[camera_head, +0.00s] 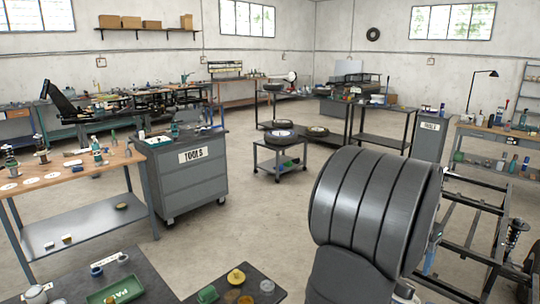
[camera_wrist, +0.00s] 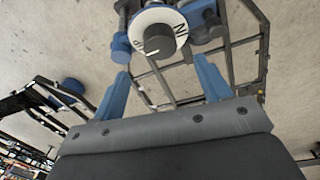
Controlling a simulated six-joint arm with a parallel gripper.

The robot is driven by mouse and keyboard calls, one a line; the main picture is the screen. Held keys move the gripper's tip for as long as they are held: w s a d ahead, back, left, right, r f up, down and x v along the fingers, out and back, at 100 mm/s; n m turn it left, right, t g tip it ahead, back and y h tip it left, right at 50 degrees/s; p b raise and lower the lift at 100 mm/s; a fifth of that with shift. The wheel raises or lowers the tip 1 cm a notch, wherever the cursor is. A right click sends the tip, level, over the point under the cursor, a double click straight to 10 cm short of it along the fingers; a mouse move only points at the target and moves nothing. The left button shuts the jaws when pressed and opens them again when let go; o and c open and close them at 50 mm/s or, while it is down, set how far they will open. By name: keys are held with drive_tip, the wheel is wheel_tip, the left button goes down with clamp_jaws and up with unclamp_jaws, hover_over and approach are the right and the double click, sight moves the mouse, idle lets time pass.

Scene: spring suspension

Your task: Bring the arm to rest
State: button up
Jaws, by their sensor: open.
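My gripper (camera_wrist: 160,66) shows in the wrist view with its two blue fingers spread apart. Beyond the fingertips is a white lettered ring (camera_wrist: 178,22) around a dark round post (camera_wrist: 158,46), with blue parts beside it. I cannot tell how far they are from the fingers. No object is seen gripped between the fingers. In the head view a large grey ribbed part of my arm fills the lower right and hides part of what lies behind it; my gripper cannot be made out clearly there.
A black chassis frame (camera_head: 474,205) stands on the floor at right, with a coil spring (camera_head: 516,232) on it. A grey tool cabinet (camera_head: 187,177), a wooden-topped bench (camera_head: 75,172) and a low tyre cart (camera_head: 280,157) stand left and centre. Open floor lies between them.

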drive_tip(key=f, duration=0.7)
drive_tip(key=shift+s+d+f, duration=0.1)
drive_tip(key=shift+s+f, duration=0.1)
drive_tip(key=shift+f, duration=0.1)
drive_tip(key=shift+r, duration=0.1)
